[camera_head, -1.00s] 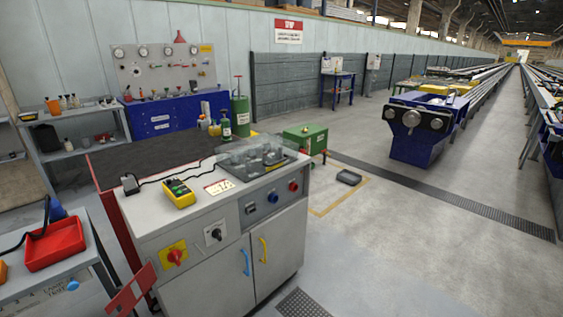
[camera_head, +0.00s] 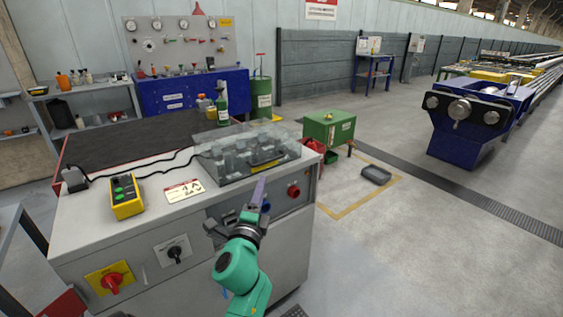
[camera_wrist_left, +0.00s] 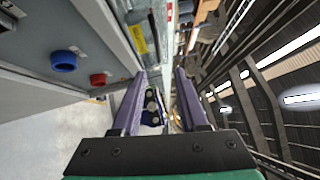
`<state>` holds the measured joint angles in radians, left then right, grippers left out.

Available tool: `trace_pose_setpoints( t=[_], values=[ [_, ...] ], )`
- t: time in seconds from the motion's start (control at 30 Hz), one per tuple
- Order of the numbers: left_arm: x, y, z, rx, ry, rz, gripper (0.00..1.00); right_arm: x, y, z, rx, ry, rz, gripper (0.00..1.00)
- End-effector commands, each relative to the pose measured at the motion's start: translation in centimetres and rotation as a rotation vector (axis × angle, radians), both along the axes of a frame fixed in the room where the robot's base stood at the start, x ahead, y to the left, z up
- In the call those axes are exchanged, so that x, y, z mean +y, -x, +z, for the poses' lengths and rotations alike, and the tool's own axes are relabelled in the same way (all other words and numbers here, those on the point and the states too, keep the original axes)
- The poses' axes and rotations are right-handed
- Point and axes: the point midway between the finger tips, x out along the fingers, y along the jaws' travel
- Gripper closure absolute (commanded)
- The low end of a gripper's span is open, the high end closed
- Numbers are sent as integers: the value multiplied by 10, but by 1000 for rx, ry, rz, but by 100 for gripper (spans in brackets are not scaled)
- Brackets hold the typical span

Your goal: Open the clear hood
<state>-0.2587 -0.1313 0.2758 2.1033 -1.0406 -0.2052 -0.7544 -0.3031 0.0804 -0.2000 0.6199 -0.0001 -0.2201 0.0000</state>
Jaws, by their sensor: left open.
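The clear hood (camera_head: 225,148) is a low transparent box on top of the grey cabinet, with dark fittings visible inside. It looks closed, and a yellow handle strip (camera_head: 266,163) shows on its front side. My left gripper (camera_head: 257,192) is in front of the cabinet, just below the hood's front edge and apart from the handle. In the left wrist view its two purple fingers (camera_wrist_left: 160,78) are spread with nothing held between them. A yellow piece (camera_wrist_left: 137,38) near the cabinet edge shows beyond the fingers there. My right gripper is not in view.
The cabinet's front panel carries a blue knob (camera_head: 265,206) and a red knob (camera_head: 293,190) near my gripper. A yellow control box (camera_head: 126,197) with a cable and a label plate (camera_head: 184,191) lie left of the hood. The floor right of the cabinet is mostly clear.

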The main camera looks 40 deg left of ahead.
Motion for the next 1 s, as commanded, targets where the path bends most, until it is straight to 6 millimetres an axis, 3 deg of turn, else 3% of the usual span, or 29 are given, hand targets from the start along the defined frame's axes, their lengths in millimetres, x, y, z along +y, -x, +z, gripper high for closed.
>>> trace_pose_setpoints(
  t=[0.17,0.4,0.53,0.77,0.8,0.9,1.0],
  values=[
    [22,-43,11,-3,-1,-1,57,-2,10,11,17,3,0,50],
    [48,-93,15,-2,4,-1,57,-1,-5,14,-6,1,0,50],
    [54,-105,16,-2,4,-2,57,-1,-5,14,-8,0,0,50],
    [56,-106,16,0,5,-2,57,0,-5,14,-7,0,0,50],
    [55,-106,16,0,5,-2,60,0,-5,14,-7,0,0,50],
    [55,-106,16,0,5,-2,99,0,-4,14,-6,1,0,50],
    [55,-106,16,0,5,-2,100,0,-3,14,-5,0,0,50]
  ],
)
